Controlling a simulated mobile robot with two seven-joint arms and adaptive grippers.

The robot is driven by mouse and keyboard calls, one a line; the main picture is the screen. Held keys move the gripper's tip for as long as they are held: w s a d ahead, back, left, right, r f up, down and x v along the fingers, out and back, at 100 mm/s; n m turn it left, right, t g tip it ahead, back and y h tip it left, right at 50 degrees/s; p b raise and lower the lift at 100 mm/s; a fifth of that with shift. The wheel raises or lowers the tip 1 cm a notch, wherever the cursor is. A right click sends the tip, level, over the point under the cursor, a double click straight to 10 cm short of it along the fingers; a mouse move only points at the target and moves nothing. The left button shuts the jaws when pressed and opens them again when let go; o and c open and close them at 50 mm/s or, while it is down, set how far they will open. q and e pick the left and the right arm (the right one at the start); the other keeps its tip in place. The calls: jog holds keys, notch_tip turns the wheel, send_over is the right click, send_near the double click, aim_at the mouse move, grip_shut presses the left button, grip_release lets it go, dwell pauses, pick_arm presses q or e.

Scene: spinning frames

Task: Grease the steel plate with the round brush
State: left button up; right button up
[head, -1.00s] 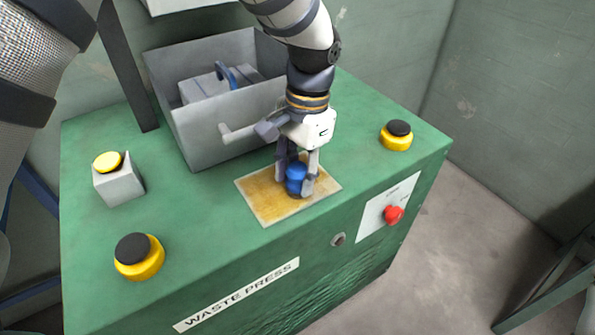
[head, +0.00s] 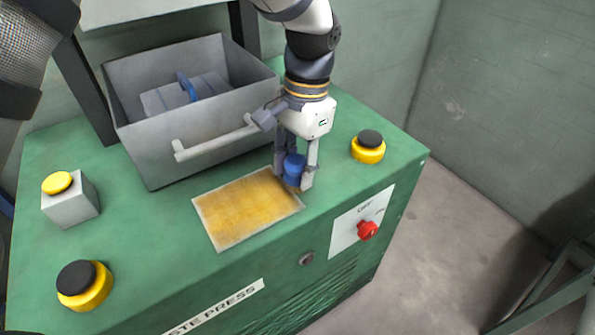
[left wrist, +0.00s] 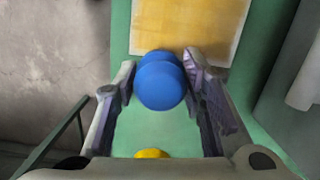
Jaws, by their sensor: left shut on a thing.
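The steel plate (head: 247,207) lies flat on the green press top and is coated yellow-brown over most of its face, with a pale rim. It also shows at the top of the left wrist view (left wrist: 190,25). My left gripper (head: 295,180) is shut on the blue round brush (head: 294,168), just off the plate's right end. In the left wrist view the brush's blue round top (left wrist: 160,82) sits between the fingers (left wrist: 160,88). The brush's bristles are hidden. My right gripper is not in view.
A grey open bin (head: 155,150) with a handle bar (head: 215,140) stands behind the plate. Yellow-and-black buttons stand at the right (head: 368,147) and front left (head: 84,285). A grey box with a yellow button (head: 70,200) is at the left. A red knob (head: 367,230) is on the front.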

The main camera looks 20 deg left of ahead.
pick_arm(q)
jog(key=shift+s+a+r, duration=0.1)
jog(key=shift+s+r, duration=0.1)
jog(key=shift+r, duration=0.3)
jog(key=shift+s+a+r, duration=0.1)
jog(key=shift+s+r, duration=0.05)
jog(key=shift+r, duration=0.35)
jog(key=shift+w+r, duration=0.1)
jog(key=shift+r, duration=2.15)
